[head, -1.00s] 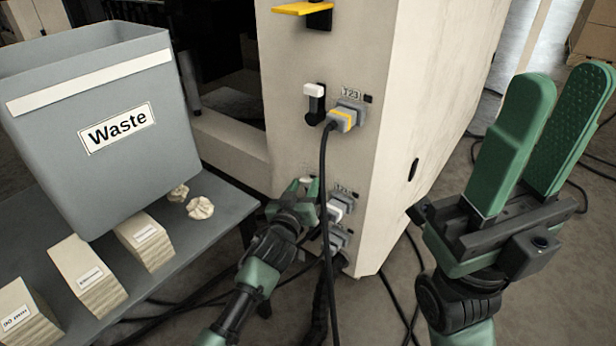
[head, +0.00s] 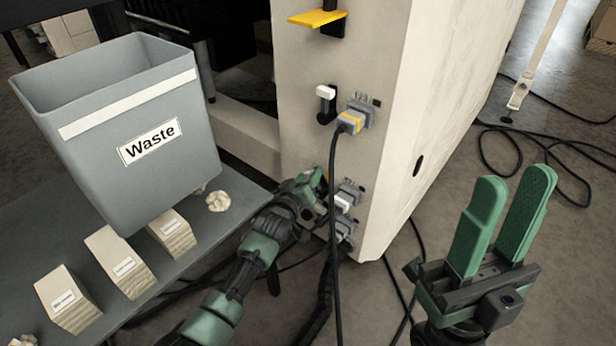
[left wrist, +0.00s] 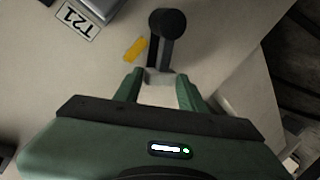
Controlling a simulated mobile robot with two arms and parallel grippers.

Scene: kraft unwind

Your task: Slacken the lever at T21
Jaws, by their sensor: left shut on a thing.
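In the left wrist view, the T21 lever (left wrist: 170,45) is a dark bar with a round dark pivot and a pale grip end. The T21 label (left wrist: 77,20) is at the upper left, and a yellow mark (left wrist: 135,48) sits beside the lever. My left gripper (left wrist: 160,88) is shut on the lever's pale end. In the head view, my left gripper (head: 318,182) is against the lower part of the cream machine panel (head: 300,140) and hides the lever. My right gripper (head: 514,182) is open and empty at the right, away from the panel.
A plugged connector (head: 354,119) with a hanging black cable (head: 333,250) is beside another white-tipped lever (head: 326,93). More connectors (head: 345,200) sit just right of my left gripper. A grey Waste bin (head: 110,130) and labelled blocks (head: 120,262) stand on the left table. Cables lie on the floor.

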